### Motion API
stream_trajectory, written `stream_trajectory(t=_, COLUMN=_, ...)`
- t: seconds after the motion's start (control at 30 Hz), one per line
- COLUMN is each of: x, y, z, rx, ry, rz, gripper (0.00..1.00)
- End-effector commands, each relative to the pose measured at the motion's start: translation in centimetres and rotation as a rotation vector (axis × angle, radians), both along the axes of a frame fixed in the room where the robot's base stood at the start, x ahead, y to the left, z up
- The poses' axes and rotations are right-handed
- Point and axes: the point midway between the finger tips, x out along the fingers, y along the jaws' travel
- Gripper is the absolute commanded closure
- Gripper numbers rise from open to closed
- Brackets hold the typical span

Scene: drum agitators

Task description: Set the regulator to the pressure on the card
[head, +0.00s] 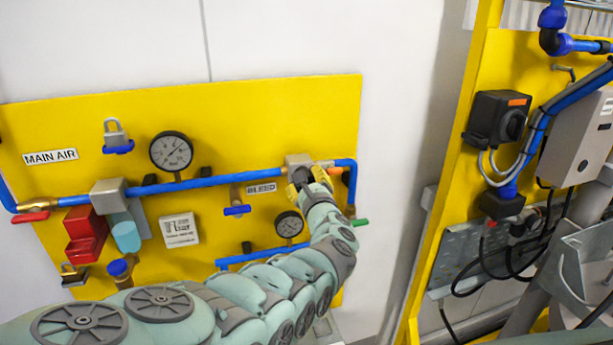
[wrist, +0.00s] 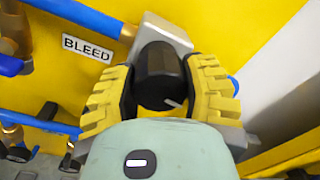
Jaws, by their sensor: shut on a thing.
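The regulator is a grey block (head: 298,160) on the blue pipe at the right of the yellow panel, with a black knob (wrist: 160,75) facing me. A short white mark shows low on the knob in the wrist view. My gripper (wrist: 160,90) is shut on the knob, its yellow ribbed fingers on both sides; it also shows in the head view (head: 310,178). The card (head: 180,229) is white and reads "bar", with its figure hard to make out. A round gauge (head: 171,151) is upper left, and a smaller gauge (head: 289,224) sits below the regulator, beside my arm.
A "BLEED" label (head: 262,188) is left of the regulator, near a blue-handled valve (head: 237,210). Red blocks (head: 85,235), a padlock (head: 116,134) and a red handle (head: 31,217) are at left. A second yellow panel (head: 535,80) with a switch box (head: 497,118) stands at right.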

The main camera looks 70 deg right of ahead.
Motion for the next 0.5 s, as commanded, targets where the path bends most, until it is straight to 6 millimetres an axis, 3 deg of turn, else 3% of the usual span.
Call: stream_trajectory(t=0.5, x=0.26, y=0.09, z=-0.40, rx=-0.069, ry=0.088, rz=0.003, gripper=0.89)
